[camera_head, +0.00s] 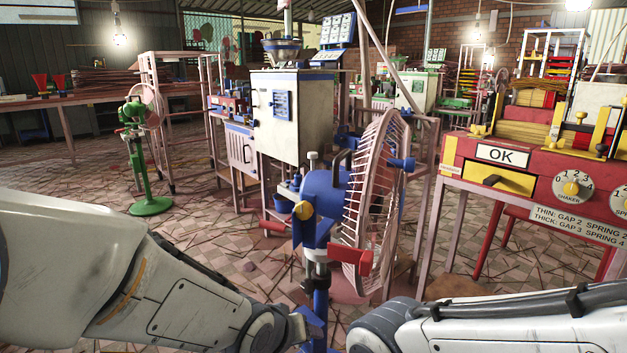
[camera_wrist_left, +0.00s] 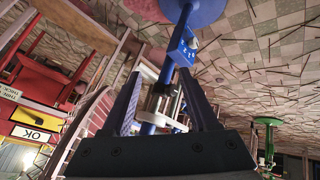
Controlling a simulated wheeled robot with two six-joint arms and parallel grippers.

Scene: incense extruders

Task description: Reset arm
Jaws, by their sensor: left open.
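A pedestal fan stands in front of me in the head view, with a blue motor housing (camera_head: 322,190), a pinkish wire cage (camera_head: 372,215) facing right and a blue pole (camera_head: 320,285). My left arm comes in from the left and ends low beside this pole. In the left wrist view, which is upside down, my left gripper (camera_wrist_left: 160,78) is open, its two dark fingers apart. The pole with a blue collar (camera_wrist_left: 184,50) shows between and beyond the fingers; I cannot tell whether they touch it. Nothing is visibly held. My right arm crosses the lower right; its gripper is out of view.
A red bench with an OK sign (camera_head: 502,154) and a yellow drawer (camera_head: 490,180) stands at right. A white machine cabinet (camera_head: 292,115) is behind the fan. A green fan (camera_head: 140,150) stands at left. Thin sticks litter the tiled floor (camera_head: 205,215).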

